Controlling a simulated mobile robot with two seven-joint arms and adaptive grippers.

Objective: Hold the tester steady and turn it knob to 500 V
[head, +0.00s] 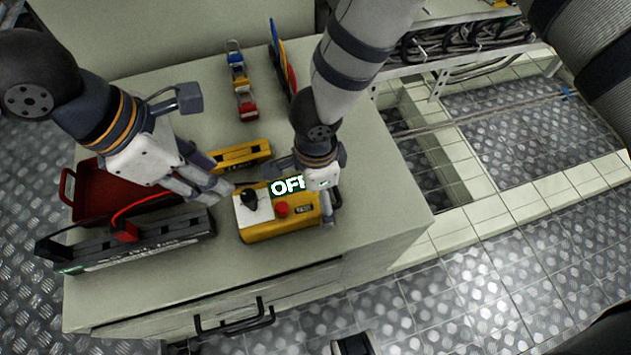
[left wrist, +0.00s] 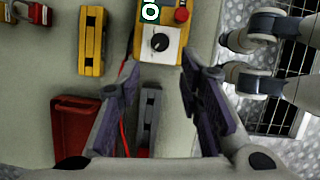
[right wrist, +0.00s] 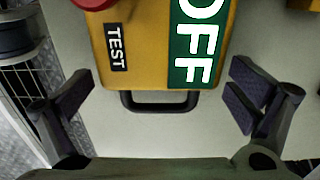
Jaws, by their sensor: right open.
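The yellow tester (head: 262,232) sits on the grey cabinet top. Its black knob (head: 250,197) is on a white plate at the tester's left end, and its green display reads OFF. The knob also shows in the left wrist view (left wrist: 160,42), ahead of my open fingers. My left gripper (head: 226,190) is open and empty, just left of the knob. My right gripper (head: 326,200) is open at the tester's right end. In the right wrist view, the tester's black end handle (right wrist: 160,106) lies between the spread fingers, clear of both.
A red tray (head: 105,205) and a long grey-black holder (head: 150,245) lie left of the tester. A yellow level-like tool (head: 240,157) lies behind it. The cabinet's front edge is close to the tester.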

